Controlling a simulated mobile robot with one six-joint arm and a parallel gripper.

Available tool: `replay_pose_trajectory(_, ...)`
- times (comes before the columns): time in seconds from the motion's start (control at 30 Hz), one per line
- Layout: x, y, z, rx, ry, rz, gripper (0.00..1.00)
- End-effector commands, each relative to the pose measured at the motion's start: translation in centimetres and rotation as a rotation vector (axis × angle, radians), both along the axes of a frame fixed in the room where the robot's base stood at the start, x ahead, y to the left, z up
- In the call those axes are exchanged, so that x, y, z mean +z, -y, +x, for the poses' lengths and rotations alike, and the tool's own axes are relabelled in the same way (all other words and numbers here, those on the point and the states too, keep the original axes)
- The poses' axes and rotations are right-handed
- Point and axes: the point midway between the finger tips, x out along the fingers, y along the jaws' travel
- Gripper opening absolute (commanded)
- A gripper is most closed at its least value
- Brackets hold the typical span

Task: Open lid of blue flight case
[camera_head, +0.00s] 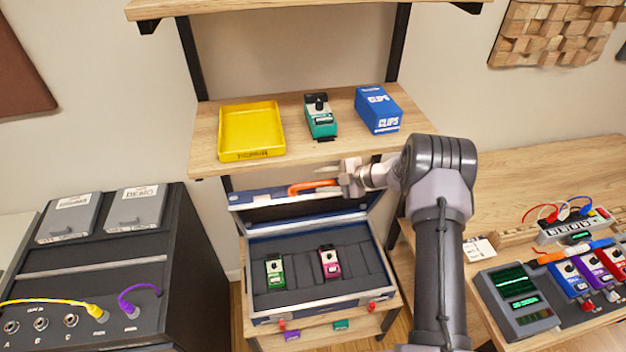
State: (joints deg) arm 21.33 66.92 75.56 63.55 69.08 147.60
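The blue flight case (310,299) stands on a low wooden stand, with its dark padded inside showing. A green pedal (275,273) and a pink pedal (330,264) sit in it. Its lid (297,208) is raised at the back, tilted up below the shelf. An orange handle-like piece (312,187) shows at the lid's upper edge. My gripper (333,177) is at the right end of this orange piece, its fingers pointing left. I cannot tell whether the fingers touch the orange piece or whether they are closed. Two red latches show on the case front.
Above the lid is a wooden shelf (205,158) with a yellow tray (251,130), a teal pedal (320,117) and a blue CLIPS box (378,108). A dark amp cabinet (177,240) stands left. A desk with pedals and a meter (515,299) is right.

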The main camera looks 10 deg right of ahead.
Motion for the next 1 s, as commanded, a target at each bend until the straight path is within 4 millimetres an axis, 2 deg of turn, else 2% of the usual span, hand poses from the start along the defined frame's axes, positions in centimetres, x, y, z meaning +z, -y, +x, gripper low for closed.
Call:
replay_pose_trajectory(0.3,4.2,5.9,-4.2,-0.003,0.002,-0.002,0.4)
replay_pose_trajectory(0.5,5.8,8.4,-6.2,-0.001,0.001,-0.002,0.4)
replay_pose_trajectory(0.67,6.2,9.1,-6.7,0.001,0.0,-0.001,0.4)
replay_pose_trajectory(1.0,6.2,9.1,-6.8,0.001,0.0,-0.001,0.4)
